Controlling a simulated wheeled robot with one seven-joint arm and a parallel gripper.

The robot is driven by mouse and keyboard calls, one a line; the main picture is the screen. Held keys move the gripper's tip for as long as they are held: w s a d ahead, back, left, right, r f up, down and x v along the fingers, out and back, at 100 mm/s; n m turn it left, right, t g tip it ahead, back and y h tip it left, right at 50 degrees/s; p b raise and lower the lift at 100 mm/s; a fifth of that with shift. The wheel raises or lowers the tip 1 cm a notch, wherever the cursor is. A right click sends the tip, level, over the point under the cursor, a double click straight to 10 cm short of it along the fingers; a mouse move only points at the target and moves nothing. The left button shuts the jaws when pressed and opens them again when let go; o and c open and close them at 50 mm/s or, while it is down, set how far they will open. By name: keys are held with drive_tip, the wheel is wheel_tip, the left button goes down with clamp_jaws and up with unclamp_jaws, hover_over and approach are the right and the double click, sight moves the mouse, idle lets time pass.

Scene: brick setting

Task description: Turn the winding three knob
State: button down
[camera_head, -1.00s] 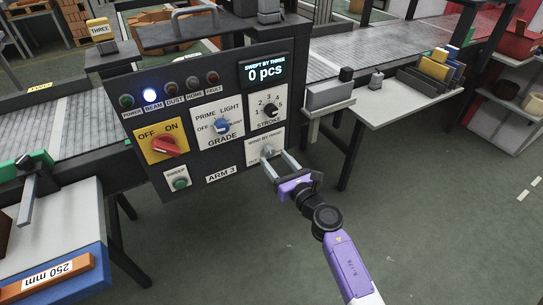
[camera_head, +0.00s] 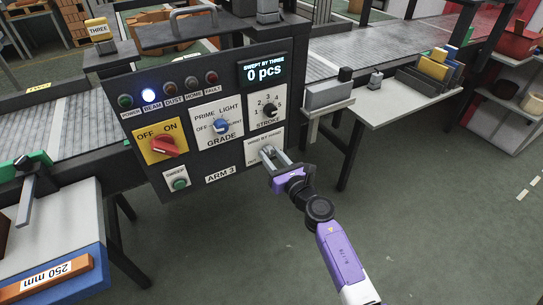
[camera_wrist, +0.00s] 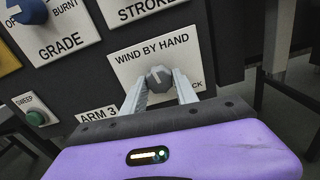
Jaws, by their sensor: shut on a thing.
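The winding knob (camera_wrist: 159,78) is a small grey faceted knob on a white plate (camera_wrist: 130,62) marked "WIND BY HAND", low on the right of the dark control panel. My gripper (camera_wrist: 160,88) is shut on it, one finger on each side. In the head view my gripper (camera_head: 271,153) reaches the plate from the lower right, and its fingers largely hide the knob. Part of the plate's lower lettering is hidden behind the fingers.
The panel (camera_head: 190,185) also carries a red switch (camera_head: 165,146), a blue grade knob (camera_head: 222,126), a black stroke knob (camera_head: 270,110) and a green sweep button (camera_head: 180,184). Open floor (camera_head: 430,220) lies to the right.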

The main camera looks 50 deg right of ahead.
drive_tip(key=shift+m, duration=0.4)
drive_tip(key=m+p, duration=0.2)
drive_tip(key=m, duration=0.1)
drive_tip(key=shift+r+m, duration=0.1)
drive_tip(key=shift+m, duration=0.3)
drive_tip(key=m+p, duration=0.2)
drive_tip(key=m, duration=0.3)
drive_tip(key=m+p, duration=0.2)
drive_tip(key=m, duration=0.3)
drive_tip(key=shift+m, duration=0.4)
drive_tip(key=m+p, duration=0.2)
drive_tip(key=m, duration=0.2)
drive_tip(key=shift+m, duration=0.3)
drive_tip(key=c, duration=0.9)
unclamp_jaws()
drive_tip(key=shift+c, duration=0.2)
